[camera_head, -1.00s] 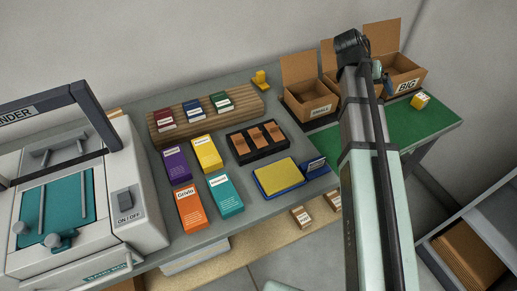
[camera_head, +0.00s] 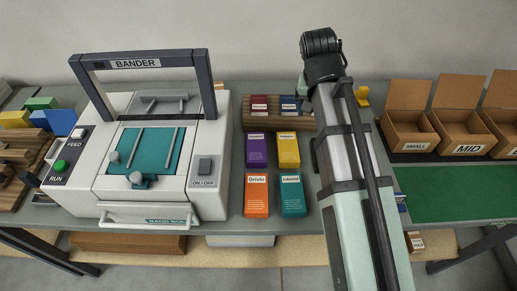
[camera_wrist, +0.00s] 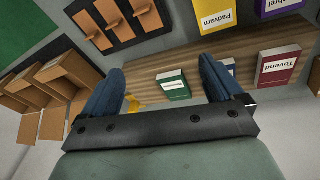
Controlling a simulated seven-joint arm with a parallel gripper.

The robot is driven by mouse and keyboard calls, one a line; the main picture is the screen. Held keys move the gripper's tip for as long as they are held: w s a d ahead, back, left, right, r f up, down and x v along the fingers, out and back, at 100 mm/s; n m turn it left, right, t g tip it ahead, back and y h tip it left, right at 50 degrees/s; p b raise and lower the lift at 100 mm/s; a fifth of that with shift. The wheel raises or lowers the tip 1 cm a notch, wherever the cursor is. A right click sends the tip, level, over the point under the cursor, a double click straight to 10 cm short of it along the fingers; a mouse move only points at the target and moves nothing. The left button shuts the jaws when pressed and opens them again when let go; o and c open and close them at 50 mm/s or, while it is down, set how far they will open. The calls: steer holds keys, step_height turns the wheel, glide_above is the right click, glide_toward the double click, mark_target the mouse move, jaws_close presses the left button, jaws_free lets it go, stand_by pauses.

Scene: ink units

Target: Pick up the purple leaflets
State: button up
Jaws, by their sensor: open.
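The purple leaflets (camera_head: 257,150) stand as a stack on the grey table in the head view, left of the yellow stack and behind the orange one. The purple stack also shows at the top right edge of the wrist view (camera_wrist: 279,5), partly cut off. My gripper (camera_wrist: 165,85) is open in the wrist view, its two blue fingers apart with nothing held between them. It is over the wooden rack, off to the left of the purple stack in that view. In the head view my arm hides the gripper.
Yellow (camera_head: 288,149), orange (camera_head: 256,195) and teal (camera_head: 292,195) stacks stand close to the purple one. The wooden rack (camera_head: 257,123) holding small booklets is behind them. The bander machine (camera_head: 150,155) is to the left. Cardboard boxes (camera_head: 468,135) stand to the right.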

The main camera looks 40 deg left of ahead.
mark_target(256, 146)
steer(key=s+a+n+g+y, duration=0.25)
steer(key=s+a, duration=0.65)
steer(key=s, duration=0.6)
steer(key=shift+n+t+h, duration=0.25)
steer(key=shift+t+h, duration=0.1)
steer(key=shift+t, duration=0.1)
steer(key=shift+w+a+f, duration=0.25)
steer(key=shift+w+f, duration=0.1)
steer(key=shift+f, duration=1.8)
steer(key=shift+w+a+f, duration=0.3)
steer(key=shift+w+f, duration=0.05)
steer(key=shift+f, duration=1.8)
steer(key=shift+w+a+f, duration=0.25)
steer(key=shift+w+f, duration=0.1)
steer(key=shift+f, duration=1.8)
steer(key=shift+c, duration=0.2)
steer(key=c, duration=1.2)
steer(key=shift+r, duration=0.1)
